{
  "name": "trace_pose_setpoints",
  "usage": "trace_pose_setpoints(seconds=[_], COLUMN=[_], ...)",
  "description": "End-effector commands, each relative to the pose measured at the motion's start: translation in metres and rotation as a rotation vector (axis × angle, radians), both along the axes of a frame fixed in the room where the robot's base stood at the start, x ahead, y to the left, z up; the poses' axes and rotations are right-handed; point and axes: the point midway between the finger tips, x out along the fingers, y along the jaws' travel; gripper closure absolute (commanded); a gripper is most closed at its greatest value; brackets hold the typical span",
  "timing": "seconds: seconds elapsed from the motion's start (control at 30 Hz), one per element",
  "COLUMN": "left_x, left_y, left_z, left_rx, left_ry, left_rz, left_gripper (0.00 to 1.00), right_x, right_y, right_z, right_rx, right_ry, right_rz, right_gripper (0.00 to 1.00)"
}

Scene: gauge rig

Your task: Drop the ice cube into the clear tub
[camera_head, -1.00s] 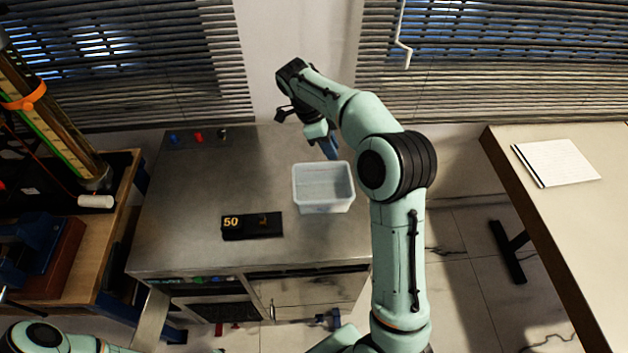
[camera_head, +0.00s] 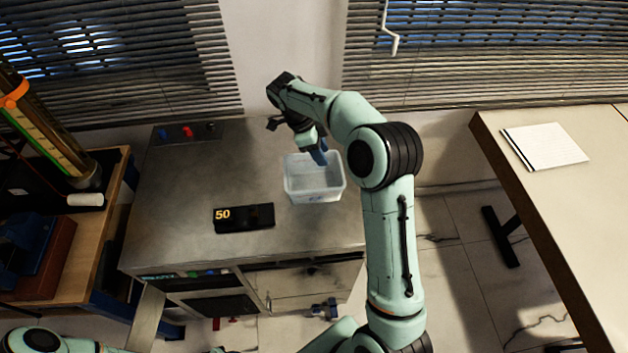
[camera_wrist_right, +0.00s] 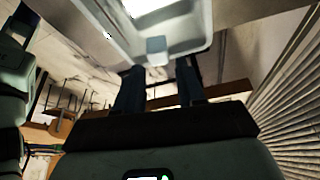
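The clear tub (camera_head: 315,190) stands on the metal bench (camera_head: 180,225), right of its middle. My right gripper (camera_head: 319,158) reaches over the tub's far side with its blue fingers pointing down. In the right wrist view, the two fingers (camera_wrist_right: 158,75) are apart. A small pale block, seemingly the ice cube (camera_wrist_right: 157,50), shows just beyond the fingertips with the tub wall (camera_wrist_right: 195,42) behind it. It does not appear gripped; I cannot tell whether it is in the air or against the tub. The head view does not show the cube. My left gripper is out of view.
A black plate marked 50 (camera_head: 243,217) lies left of the tub. Blue and red small items (camera_head: 188,131) sit at the bench's back. A wooden rig (camera_head: 100,225) stands left, and a table with a notepad (camera_head: 545,146) right.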

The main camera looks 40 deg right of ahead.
Motion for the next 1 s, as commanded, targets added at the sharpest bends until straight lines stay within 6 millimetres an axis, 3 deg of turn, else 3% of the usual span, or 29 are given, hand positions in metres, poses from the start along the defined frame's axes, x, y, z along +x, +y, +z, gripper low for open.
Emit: trace_pose_setpoints(seconds=[0.33, 0.47, 0.8, 1.0], left_x=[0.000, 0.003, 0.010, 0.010], left_y=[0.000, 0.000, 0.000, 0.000], left_z=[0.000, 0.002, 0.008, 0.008], left_rx=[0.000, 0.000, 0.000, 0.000], left_ry=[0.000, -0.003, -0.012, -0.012], left_rz=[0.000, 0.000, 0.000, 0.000], left_gripper=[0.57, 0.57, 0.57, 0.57], right_x=[0.000, 0.004, 0.022, 0.029], right_y=[0.000, 0.003, 0.026, 0.035], right_z=[0.001, 0.011, 0.080, 0.109], right_rx=[0.000, -0.001, 0.000, -0.001], right_ry=[0.000, -0.003, -0.007, -0.002], right_rz=[0.000, 0.000, 0.002, 0.000], right_gripper=[0.46, 0.46, 0.46, 0.46])
